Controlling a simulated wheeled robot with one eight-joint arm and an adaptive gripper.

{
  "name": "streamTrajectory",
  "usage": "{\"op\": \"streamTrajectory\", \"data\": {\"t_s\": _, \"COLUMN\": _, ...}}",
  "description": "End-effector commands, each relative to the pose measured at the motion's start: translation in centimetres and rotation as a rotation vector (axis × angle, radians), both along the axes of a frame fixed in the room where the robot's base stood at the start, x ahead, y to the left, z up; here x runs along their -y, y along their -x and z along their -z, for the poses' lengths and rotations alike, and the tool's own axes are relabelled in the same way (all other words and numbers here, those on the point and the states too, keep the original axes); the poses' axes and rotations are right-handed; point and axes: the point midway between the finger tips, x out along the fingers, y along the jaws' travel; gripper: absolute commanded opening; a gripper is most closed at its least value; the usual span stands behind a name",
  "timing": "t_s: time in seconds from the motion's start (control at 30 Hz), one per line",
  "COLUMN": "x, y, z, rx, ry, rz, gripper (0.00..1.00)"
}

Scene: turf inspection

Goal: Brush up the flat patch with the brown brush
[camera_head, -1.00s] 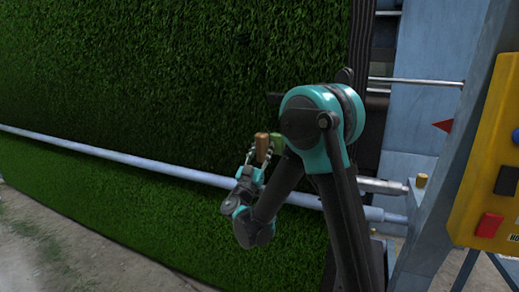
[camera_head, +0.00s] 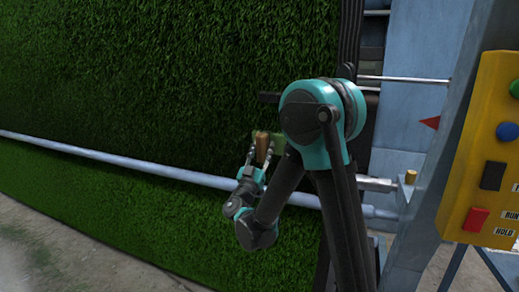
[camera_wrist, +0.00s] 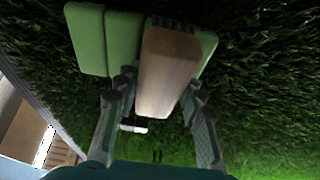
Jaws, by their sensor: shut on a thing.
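The brown brush (camera_head: 263,140) is held in my gripper (camera_head: 258,158), in front of the upright turf (camera_head: 130,70). In the wrist view, the brush (camera_wrist: 168,70) is a tan-brown block with dark bristle-like ends at its far edge. The flat patch does not stand out clearly; the turf around the brush looks darker in the head view.
A pale blue rail (camera_head: 110,160) runs across the turf just below my gripper. At the right stand a blue metal frame (camera_head: 440,160), a yellow control box (camera_head: 485,150) with buttons, and a small red flag (camera_head: 430,123). Bare ground (camera_head: 60,265) lies at lower left.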

Motion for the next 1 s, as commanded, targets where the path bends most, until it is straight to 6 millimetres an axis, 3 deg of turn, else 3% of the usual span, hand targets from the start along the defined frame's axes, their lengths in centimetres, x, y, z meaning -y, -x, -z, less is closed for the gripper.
{"op": "streamTrajectory", "data": {"t_s": 1.0, "x": 3.5, "y": 1.1, "z": -0.1, "rx": 0.0, "ry": -0.001, "rz": 0.002, "gripper": 0.13}}
